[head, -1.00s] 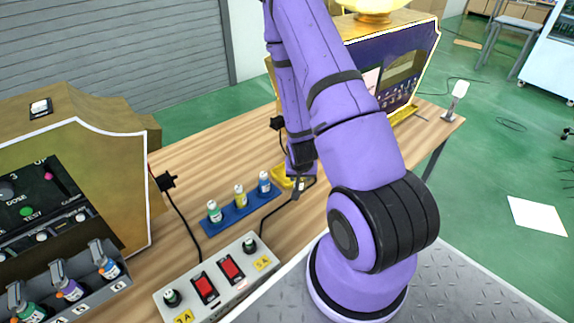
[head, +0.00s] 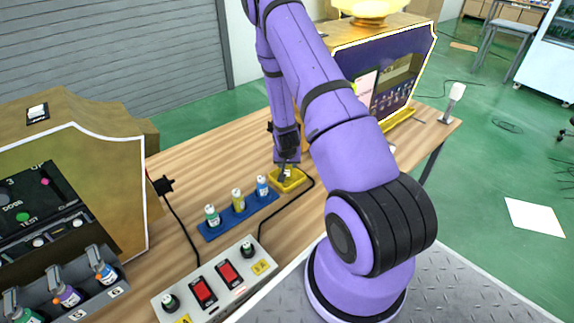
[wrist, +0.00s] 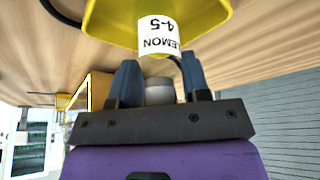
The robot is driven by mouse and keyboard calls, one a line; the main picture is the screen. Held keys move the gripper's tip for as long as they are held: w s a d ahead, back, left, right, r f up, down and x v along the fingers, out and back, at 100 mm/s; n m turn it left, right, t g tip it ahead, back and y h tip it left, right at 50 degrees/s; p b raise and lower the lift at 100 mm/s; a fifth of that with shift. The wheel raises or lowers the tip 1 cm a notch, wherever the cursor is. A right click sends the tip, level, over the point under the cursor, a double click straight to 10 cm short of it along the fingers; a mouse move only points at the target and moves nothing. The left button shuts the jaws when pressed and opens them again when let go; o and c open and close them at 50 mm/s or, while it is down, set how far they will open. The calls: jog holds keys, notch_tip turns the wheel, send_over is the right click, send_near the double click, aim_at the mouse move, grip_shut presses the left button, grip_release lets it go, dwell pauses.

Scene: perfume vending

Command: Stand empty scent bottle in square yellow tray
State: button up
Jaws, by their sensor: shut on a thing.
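The scent bottle (wrist: 159,38) has a white label reading LEMON 4-5 and a pale grey cap. My gripper (wrist: 159,78) is shut on it, with one dark finger on each side of the cap. The yellow tray (wrist: 205,25) fills the space behind the bottle in the wrist view. In the head view my gripper (head: 286,168) points down over the yellow tray (head: 299,183), on the wooden table. The bottle appears upright, at or in the tray. I cannot tell whether its base touches the tray floor.
A blue rack (head: 220,230) with three bottles stands just left of the tray. A grey switch box (head: 215,275) with red switches is in front, with black cables nearby. A purple and gold machine (head: 390,75) stands behind right. The table's back left is clear.

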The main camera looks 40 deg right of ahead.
jog(key=shift+f, duration=0.4)
jog(key=shift+f, duration=0.1)
jog(key=o, duration=1)
jog(key=shift+c, duration=0.2)
